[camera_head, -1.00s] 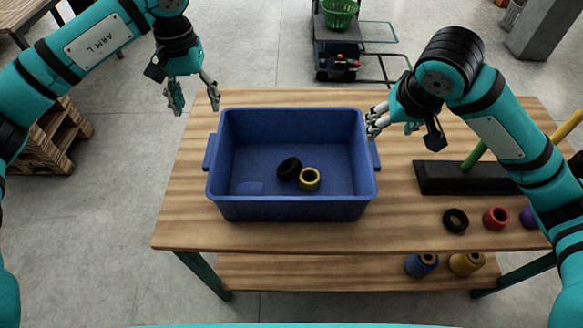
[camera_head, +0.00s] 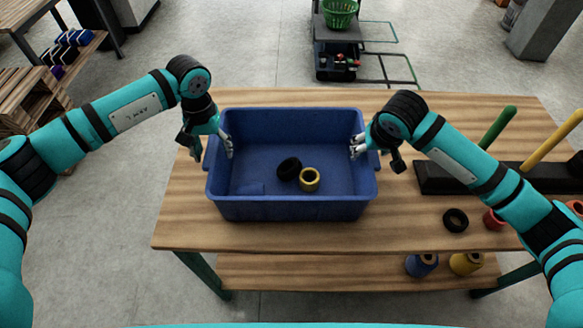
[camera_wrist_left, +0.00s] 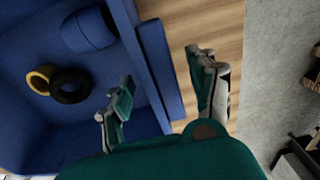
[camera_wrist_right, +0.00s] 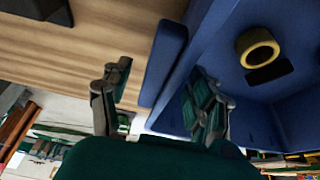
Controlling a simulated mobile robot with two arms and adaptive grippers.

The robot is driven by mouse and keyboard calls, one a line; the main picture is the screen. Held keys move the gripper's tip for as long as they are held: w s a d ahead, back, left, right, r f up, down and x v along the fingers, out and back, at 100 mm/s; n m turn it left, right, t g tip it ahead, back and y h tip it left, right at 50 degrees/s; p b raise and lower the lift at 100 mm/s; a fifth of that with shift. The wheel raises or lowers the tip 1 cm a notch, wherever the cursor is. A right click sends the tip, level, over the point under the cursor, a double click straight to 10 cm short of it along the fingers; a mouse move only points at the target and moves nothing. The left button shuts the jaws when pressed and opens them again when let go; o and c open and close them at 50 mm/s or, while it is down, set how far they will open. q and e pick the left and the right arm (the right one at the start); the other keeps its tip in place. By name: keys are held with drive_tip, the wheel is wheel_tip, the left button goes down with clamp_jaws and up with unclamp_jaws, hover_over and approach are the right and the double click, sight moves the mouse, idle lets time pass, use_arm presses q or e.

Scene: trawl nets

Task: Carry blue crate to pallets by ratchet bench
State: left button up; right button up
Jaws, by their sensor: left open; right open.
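The blue crate (camera_head: 291,208) stands upright on the wooden table. A black ring (camera_head: 289,168) and a yellow ring (camera_head: 310,180) lie inside it. My left gripper (camera_head: 212,150) is open at the crate's left side; in the left wrist view its fingers (camera_wrist_left: 165,95) are on either side of the crate's side handle and wall (camera_wrist_left: 158,75). My right gripper (camera_head: 374,155) is open at the right side; in the right wrist view its fingers (camera_wrist_right: 158,105) straddle the crate's other handle (camera_wrist_right: 165,62). Contact with the crate cannot be told. No pallets are clearly visible beneath the goods at left.
A cart with a green basket (camera_head: 340,12) stands behind the table. Grey floor lies open between them.

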use_arm(q)
clamp_jaws()
use_arm(e)
clamp_jaws()
idle(0.4)
